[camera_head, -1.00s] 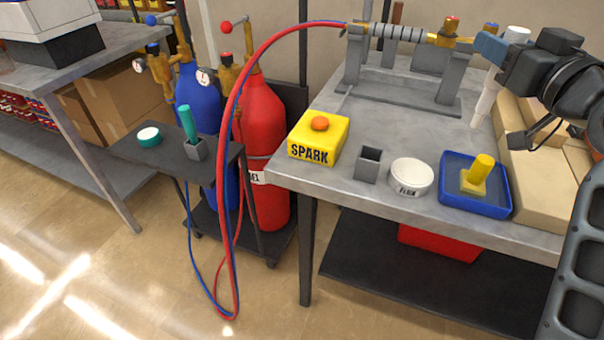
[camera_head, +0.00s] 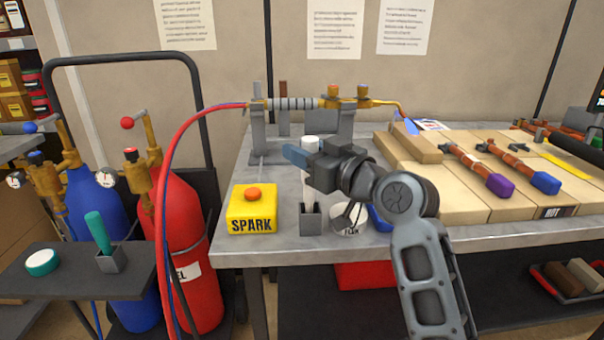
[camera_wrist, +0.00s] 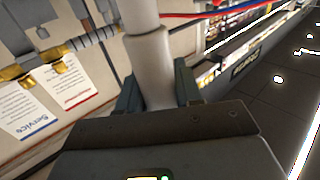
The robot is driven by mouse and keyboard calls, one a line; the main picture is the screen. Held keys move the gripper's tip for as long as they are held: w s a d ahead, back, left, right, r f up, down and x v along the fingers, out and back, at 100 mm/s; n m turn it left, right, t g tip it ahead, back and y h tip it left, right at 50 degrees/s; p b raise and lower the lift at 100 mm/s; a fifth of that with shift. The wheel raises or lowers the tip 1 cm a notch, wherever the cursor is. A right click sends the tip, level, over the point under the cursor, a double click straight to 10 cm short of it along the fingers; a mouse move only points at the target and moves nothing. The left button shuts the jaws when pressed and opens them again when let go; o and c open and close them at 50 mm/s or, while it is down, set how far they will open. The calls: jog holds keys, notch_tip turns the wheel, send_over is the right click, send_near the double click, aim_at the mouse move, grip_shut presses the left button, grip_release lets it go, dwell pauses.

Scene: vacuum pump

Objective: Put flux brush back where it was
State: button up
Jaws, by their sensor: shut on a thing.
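My gripper (camera_head: 300,157) is shut on a white cylindrical handle, which I take to be the flux brush (camera_head: 308,185). In the head view it hangs nearly upright, its top (camera_head: 310,143) above the jaws. Its lower end lines up with the mouth of a small grey square holder (camera_head: 310,224); I cannot tell whether it is inside. In the wrist view the white handle (camera_wrist: 152,65) stands between both fingers (camera_wrist: 157,92); its lower end is hidden.
The yellow SPARK box (camera_head: 252,212) stands left of the holder. A metal stand with a torch (camera_head: 300,104) is behind. Tan bricks (camera_head: 465,205) fill the right. Gas cylinders (camera_head: 185,235) and hoses stand at left.

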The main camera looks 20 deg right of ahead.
jog(key=shift+d+f, duration=0.1)
jog(key=shift+f, duration=1.75)
jog(key=shift+f, duration=0.2)
jog(key=o, duration=1)
jog(key=shift+o, duration=0.2)
jog(key=shift+r, duration=0.1)
jog(key=shift+r, duration=0.1)
jog(key=shift+s, duration=0.15)
jog(key=b+v, duration=0.1)
jog(key=v, duration=1)
jog(key=shift+s+b, duration=0.35)
jog(key=shift+s, duration=0.05)
jog(key=shift+d, duration=0.1)
